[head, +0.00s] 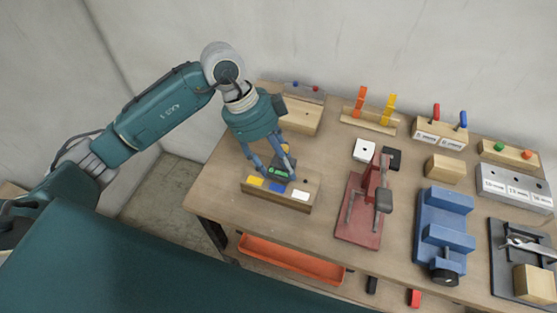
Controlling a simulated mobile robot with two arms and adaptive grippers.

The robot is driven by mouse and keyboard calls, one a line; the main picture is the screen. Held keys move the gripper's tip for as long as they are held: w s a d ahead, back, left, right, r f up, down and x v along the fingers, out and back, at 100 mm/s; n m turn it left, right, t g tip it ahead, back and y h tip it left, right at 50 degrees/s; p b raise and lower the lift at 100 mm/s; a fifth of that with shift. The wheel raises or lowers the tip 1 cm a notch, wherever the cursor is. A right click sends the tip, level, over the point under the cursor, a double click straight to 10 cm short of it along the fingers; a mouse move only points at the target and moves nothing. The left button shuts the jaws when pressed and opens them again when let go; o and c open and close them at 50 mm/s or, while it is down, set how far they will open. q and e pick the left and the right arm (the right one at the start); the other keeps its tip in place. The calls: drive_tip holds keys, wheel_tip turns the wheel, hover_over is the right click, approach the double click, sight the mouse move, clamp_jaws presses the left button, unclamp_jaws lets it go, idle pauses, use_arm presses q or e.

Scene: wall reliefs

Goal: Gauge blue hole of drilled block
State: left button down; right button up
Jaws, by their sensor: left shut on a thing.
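The drilled block (297,207) is a long wooden block near the table's front left, with yellow, blue and white patches along it. The blue patch (277,187) is in the middle, partly covered from above. The gauge is over the blue patch. Its lower end and the holes are hidden, so I cannot tell whether it is in the hole or above it. My right gripper is not in view.
A red press (361,212) stands to the right, then a blue vise-like fixture (445,225). Wooden holders (299,117) with coloured pieces line the back. White (364,150) and black (391,159) pads lie mid-table. An orange tray (291,258) sits below the front edge.

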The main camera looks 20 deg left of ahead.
use_arm(q)
drive_tip(key=shift+f+b, duration=0.35)
drive_tip(key=shift+f, duration=0.3)
